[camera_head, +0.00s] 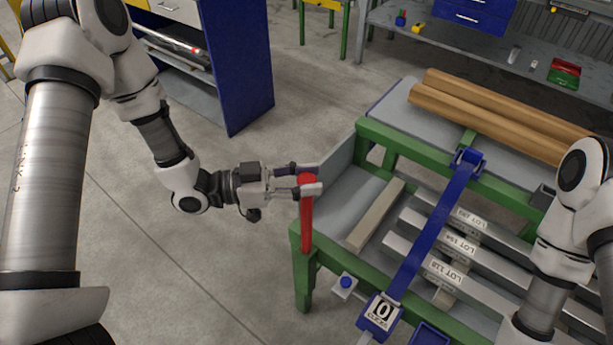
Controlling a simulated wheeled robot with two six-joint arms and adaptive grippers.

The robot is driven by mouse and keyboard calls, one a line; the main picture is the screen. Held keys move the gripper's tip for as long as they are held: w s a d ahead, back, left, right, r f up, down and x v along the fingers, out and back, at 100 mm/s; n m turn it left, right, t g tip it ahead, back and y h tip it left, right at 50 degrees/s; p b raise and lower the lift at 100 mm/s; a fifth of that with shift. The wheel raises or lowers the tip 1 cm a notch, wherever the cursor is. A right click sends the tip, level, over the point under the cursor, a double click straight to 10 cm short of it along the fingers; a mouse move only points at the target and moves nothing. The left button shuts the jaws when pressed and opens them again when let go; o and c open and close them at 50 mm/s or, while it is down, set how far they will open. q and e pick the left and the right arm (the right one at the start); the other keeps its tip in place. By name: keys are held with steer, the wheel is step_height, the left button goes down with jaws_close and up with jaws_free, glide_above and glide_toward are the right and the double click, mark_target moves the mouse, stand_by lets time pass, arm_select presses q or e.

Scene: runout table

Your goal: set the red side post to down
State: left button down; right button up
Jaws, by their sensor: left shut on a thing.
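The red side post (307,222) stands upright at the left corner of the green-framed runout table (347,258). My left gripper (308,178) comes in from the left and is shut on the top part of the post, with one finger on each side. The fingers hide part of the post's top. My right arm shows at the right edge, but its gripper is out of the picture.
Several metal bars with lot labels (461,247) lie on the table, with a blue strap (432,232) across them. Brown round bars (490,110) lie at the back. A blue cabinet (238,68) stands behind my left arm. The floor left of the table is clear.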

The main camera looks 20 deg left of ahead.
mark_target(306, 234)
arm_select(q)
step_height(306, 234, down, 18)
steer(key=b, duration=1.2)
steer(key=shift+f+b, duration=0.45)
steer(key=shift+f, duration=0.2)
steer(key=shift+s, duration=0.1)
steer(key=shift+f, duration=0.1)
steer(key=c, duration=0.7)
jaws_free()
